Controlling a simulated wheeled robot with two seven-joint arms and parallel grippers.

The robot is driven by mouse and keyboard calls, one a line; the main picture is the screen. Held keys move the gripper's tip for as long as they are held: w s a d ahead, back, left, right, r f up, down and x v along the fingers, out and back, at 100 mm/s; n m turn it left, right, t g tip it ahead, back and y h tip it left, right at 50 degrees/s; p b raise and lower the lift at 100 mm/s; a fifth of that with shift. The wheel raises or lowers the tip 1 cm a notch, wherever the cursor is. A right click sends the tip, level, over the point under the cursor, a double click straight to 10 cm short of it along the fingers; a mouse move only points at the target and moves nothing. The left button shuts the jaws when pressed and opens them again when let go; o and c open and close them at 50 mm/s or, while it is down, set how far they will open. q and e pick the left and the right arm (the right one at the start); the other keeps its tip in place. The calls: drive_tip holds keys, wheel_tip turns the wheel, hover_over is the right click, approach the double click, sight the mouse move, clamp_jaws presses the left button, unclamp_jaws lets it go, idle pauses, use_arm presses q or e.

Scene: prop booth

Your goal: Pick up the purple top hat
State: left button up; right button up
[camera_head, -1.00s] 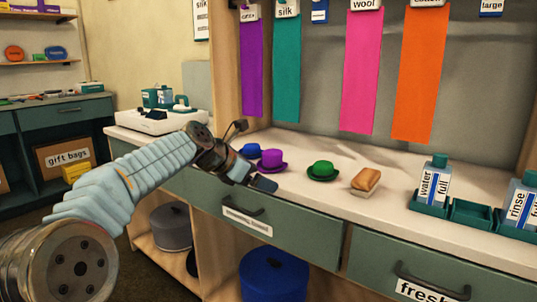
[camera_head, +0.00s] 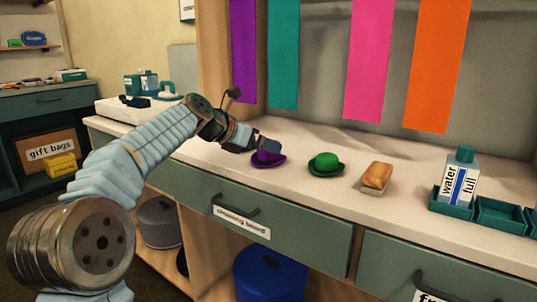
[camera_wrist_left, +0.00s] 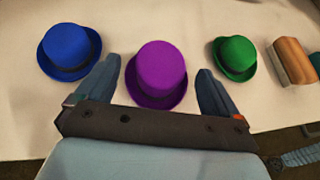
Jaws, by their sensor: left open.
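The purple top hat (camera_head: 268,160) stands on the white counter, partly hidden behind my left gripper in the head view. In the left wrist view the purple hat (camera_wrist_left: 160,76) lies between the two fingers of my left gripper (camera_wrist_left: 158,82), brim down. The gripper is open, with one finger on each side of the hat and visible gaps to its crown. In the head view my left gripper (camera_head: 262,146) is over the hat. My right gripper is not in view.
A blue hat (camera_wrist_left: 69,50) is close to the left finger and a green hat (camera_head: 326,164) close to the right one. A brush-like block (camera_head: 376,178) and a water bottle (camera_head: 459,181) in a teal tray (camera_head: 449,207) stand farther right.

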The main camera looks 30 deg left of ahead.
use_arm(q)
drive_tip(key=x, duration=0.4)
drive_tip(key=shift+c, duration=0.2)
drive_tip(key=c, duration=1)
drive_tip(key=shift+r, duration=0.1)
